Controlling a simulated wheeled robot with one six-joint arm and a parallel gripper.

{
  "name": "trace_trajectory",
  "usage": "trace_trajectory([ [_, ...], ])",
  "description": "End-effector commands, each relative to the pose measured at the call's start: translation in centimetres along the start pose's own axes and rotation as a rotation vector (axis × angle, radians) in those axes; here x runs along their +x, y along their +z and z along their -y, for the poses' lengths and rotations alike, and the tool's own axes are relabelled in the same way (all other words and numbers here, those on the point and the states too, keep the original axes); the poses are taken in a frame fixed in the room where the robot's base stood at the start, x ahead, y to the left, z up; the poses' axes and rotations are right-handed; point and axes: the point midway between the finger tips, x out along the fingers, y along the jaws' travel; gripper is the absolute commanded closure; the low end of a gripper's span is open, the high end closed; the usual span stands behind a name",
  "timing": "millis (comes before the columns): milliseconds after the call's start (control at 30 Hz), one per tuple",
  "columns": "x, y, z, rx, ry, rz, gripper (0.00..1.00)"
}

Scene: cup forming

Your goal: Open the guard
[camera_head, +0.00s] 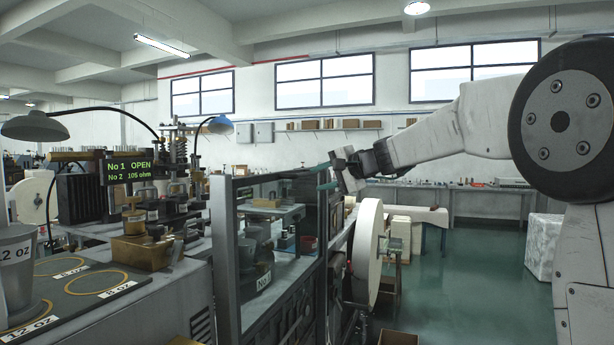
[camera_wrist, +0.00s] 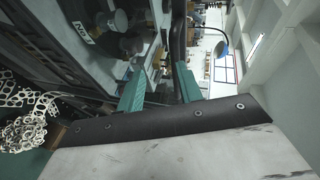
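The guard (camera_head: 224,260) is a grey-framed clear panel on the front of the machine in the head view. Cups and a labelled fixture show through it. My gripper (camera_head: 326,176) is at the upper right end of the guard frame, its teal fingers pointing left toward it. In the wrist view my gripper (camera_wrist: 160,84) has its two teal fingers spread apart, with nothing clearly held between them. A dark bar (camera_wrist: 178,30), seemingly part of the guard frame, runs near the right fingertip. Whether the fingers touch the frame cannot be told.
A display (camera_head: 130,171) reads "No 1 OPEN" and "No 2 105 ohm". A dark mat (camera_head: 60,285) with ringed spots and a 12 OZ cup (camera_head: 16,265) are at left. A large pale roll (camera_head: 368,250) stands right of the guard. The green floor at right is mostly clear.

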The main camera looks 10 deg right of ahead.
Motion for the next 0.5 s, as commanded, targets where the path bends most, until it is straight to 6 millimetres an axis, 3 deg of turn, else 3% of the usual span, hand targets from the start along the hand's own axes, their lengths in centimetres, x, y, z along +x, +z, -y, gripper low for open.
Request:
trace_trajectory([
  [33,0.9,-1.9,0.3,0.033,-0.032,-0.025,0.64],
  [100,1.7,-3.7,0.8,0.066,-0.067,-0.054,0.64],
  [200,2.3,-5.2,1.1,0.093,-0.096,-0.076,0.64],
  [500,6.3,-5.8,1.5,0.102,-0.103,-0.080,0.64],
])
